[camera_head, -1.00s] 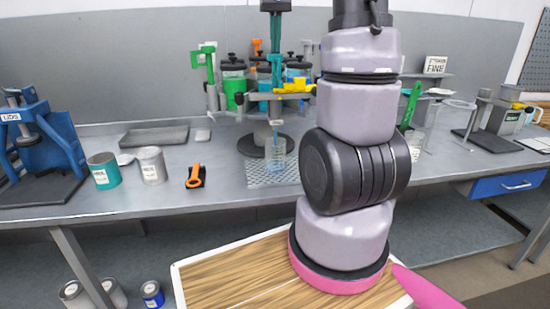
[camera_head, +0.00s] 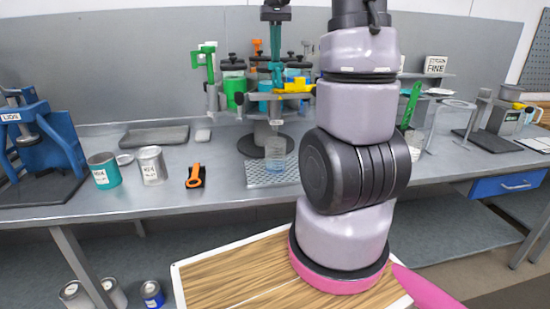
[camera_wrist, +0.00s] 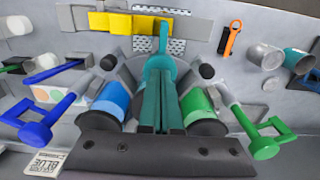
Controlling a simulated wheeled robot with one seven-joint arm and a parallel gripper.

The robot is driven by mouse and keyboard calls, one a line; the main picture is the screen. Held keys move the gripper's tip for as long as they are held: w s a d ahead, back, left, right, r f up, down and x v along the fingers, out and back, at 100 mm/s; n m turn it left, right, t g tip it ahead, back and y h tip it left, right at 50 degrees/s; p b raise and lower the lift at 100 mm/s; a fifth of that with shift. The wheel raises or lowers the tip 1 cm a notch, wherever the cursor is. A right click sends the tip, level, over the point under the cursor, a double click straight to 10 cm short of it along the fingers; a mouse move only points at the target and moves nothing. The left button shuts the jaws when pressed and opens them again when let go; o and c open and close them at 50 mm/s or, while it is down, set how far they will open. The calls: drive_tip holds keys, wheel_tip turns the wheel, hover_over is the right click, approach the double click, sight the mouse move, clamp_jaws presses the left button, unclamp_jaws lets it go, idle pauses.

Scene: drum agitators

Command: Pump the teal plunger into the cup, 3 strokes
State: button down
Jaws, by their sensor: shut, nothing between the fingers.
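The teal plunger (camera_head: 277,76) stands upright at the yellow clamp, above the clear cup (camera_head: 275,153). The cup sits on a perforated plate and has some blue in its lower part. My gripper (camera_head: 276,48) points straight down over the plunger, its fingers shut and empty. In the wrist view my shut gripper (camera_wrist: 163,75) lines up with the teal plunger (camera_wrist: 163,50). Gripper and plunger are similar in colour, so I cannot tell if they touch. The cup is hidden in the wrist view.
Blue and green pots with dark lids crowd the plunger; the green pot (camera_head: 233,85) is at left. A green lever (camera_head: 410,105) stands right, behind my arm. A blue press (camera_head: 40,140), tins and an orange-handled tool (camera_head: 195,176) lie left.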

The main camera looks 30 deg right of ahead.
drive_tip(key=shift+r, duration=2.9)
drive_tip(key=shift+f, duration=0.1)
drive_tip(key=shift+f, duration=2.95)
drive_tip(key=shift+r, duration=3.05)
drive_tip(key=shift+r, duration=0.1)
wheel_tip(320, 180, up, 6)
drive_tip(key=shift+f, duration=0.1)
